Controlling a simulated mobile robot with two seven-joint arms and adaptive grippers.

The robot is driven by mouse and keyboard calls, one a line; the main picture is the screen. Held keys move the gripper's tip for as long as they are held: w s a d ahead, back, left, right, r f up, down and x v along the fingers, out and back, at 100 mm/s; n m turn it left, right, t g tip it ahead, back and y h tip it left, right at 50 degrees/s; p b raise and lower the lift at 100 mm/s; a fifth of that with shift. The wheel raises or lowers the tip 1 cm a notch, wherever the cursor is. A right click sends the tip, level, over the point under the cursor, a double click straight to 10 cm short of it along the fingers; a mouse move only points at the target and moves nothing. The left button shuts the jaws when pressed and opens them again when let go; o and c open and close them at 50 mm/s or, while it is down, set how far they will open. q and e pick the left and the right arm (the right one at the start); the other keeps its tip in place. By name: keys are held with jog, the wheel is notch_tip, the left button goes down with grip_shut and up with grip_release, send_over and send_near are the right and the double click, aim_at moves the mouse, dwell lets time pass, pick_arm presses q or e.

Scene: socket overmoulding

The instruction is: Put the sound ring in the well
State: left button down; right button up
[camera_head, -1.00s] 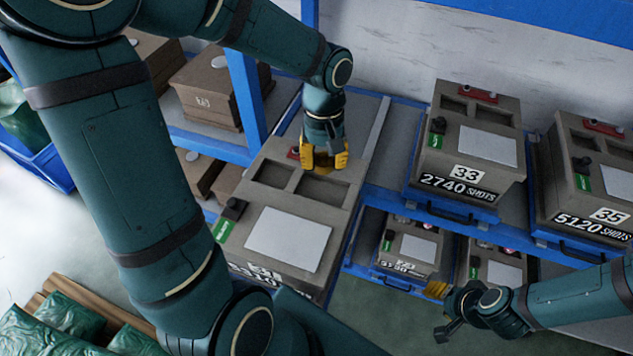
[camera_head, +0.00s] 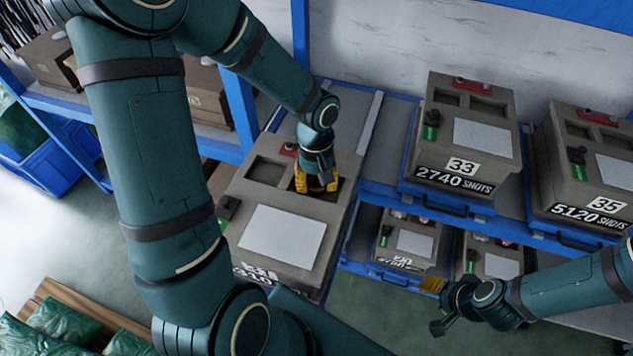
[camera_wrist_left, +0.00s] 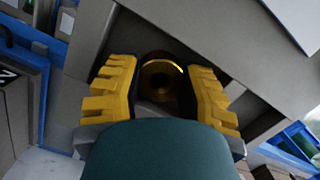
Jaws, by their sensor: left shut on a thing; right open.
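My left gripper (camera_head: 316,186) points down with its yellow fingers in the right-hand well (camera_head: 340,187) of a grey-brown mould block (camera_head: 320,227). In the left wrist view the fingers (camera_wrist_left: 160,90) are shut on a gold-coloured ring (camera_wrist_left: 162,72), which sits between them over the dark recess. The head view hides the ring behind the gripper. I cannot tell whether the ring touches the well floor. The left-hand well (camera_head: 266,171) looks empty. My right gripper (camera_head: 436,306) is open and empty, at the lower right in front of the shelf.
The block has a white plate (camera_head: 283,237), a red part at its back and a dark knob (camera_head: 228,207) on its left. Smaller blocks (camera_head: 415,240) sit below. Green bags (camera_head: 62,318) lie lower left.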

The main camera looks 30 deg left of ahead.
aim_at(316, 177)
pick_arm(q)
jog(key=shift+s, duration=0.1)
jog(key=shift+f, duration=0.1)
jog(key=c, duration=0.9)
grip_release()
jog(key=shift+o, duration=0.2)
jog(key=shift+r, duration=0.45)
notch_tip(316, 177, up, 11)
jog(key=w+a+p, duration=0.1)
jog(key=shift+w+r+p, duration=0.15)
jog(key=shift+w+p, duration=0.1)
jog(key=shift+p, duration=0.1)
